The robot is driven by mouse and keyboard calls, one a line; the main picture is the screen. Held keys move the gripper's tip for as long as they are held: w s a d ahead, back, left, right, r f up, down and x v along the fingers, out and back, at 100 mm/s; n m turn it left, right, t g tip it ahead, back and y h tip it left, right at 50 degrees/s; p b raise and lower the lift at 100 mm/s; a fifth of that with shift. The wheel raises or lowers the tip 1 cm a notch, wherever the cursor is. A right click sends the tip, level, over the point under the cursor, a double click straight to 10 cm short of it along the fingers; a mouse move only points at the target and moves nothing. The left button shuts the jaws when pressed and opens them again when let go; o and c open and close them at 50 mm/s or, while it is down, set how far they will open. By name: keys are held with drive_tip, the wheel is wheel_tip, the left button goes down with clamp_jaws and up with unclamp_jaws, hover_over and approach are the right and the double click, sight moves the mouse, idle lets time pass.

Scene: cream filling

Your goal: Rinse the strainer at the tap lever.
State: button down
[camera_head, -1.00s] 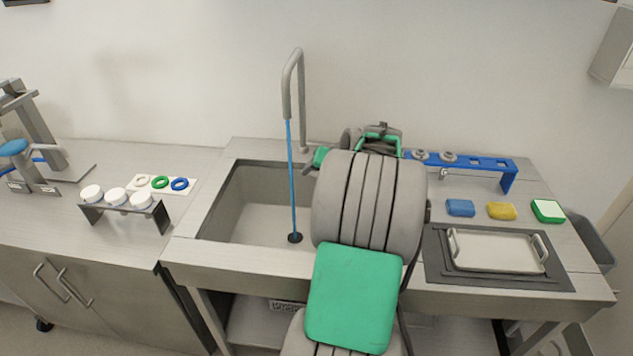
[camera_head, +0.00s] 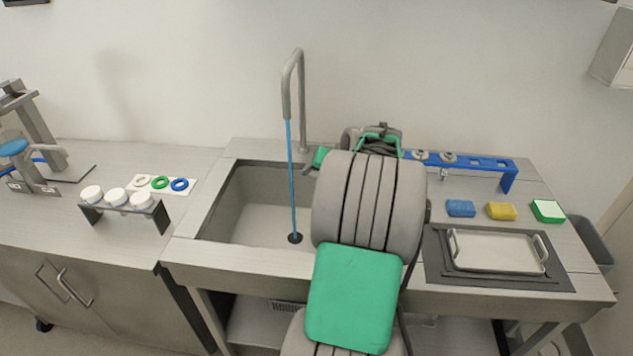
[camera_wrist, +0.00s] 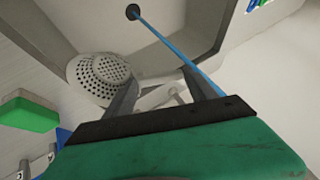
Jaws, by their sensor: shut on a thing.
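The strainer (camera_wrist: 104,76), a pale grey bowl with a perforated middle, lies near the sink's corner in the wrist view. It is partly behind one finger, and my arm hides it in the head view. My gripper (camera_wrist: 160,75) has its fingers on either side of a light grey part that appears to be the tap lever (camera_wrist: 168,98), though the contact is unclear. The tap (camera_head: 301,95) is a tall bent spout. A blue water stream (camera_head: 292,180) runs from it to the drain (camera_head: 295,238), apart from the strainer.
The sink (camera_head: 222,203) is open left of my arm. On the right stand a blue rack (camera_head: 485,163), blue (camera_head: 460,208), yellow (camera_head: 501,211) and green (camera_head: 548,211) sponges, and a tray (camera_head: 495,268) on a dark mat. A small stand (camera_head: 160,217) with white-topped items is left.

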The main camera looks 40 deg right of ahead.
drive_tip(key=shift+r, duration=0.1)
drive_tip(key=s+r+p, duration=0.2)
drive_tip(key=s+r, duration=0.1)
drive_tip(key=s, duration=0.2)
drive_tip(key=shift+d+r, duration=0.2)
drive_tip(key=shift+r, duration=0.2)
